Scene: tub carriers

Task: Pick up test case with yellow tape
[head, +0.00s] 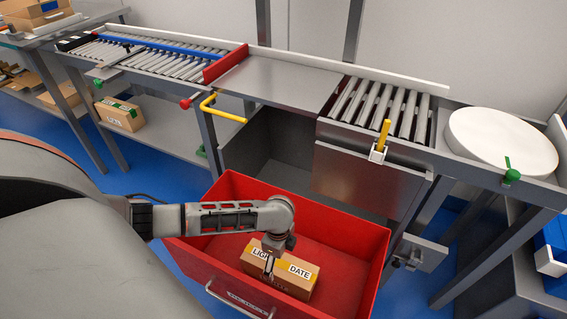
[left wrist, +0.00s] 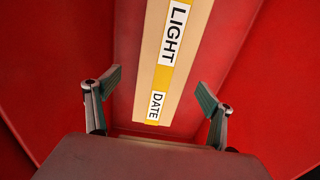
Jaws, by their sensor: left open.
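A small brown cardboard case (head: 292,286) with yellow tape and white labels reading LIGHT and DATE lies in the red tub (head: 345,222). My left gripper (head: 269,274) reaches down into the tub at the case, over its near side. In the left wrist view the case (left wrist: 148,75) runs up the picture, with its DATE end nearest me. My left gripper (left wrist: 158,105) is open there, one finger on each side of the case, with gaps between fingers and case. Part of the case is hidden behind the gripper in the head view. My right gripper is not in view.
Red tub walls (left wrist: 60,65) rise close on both sides of the gripper. Behind the tub stands a roller conveyor (head: 385,108) with a yellow handle (head: 222,108) and a white round disc (head: 502,138).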

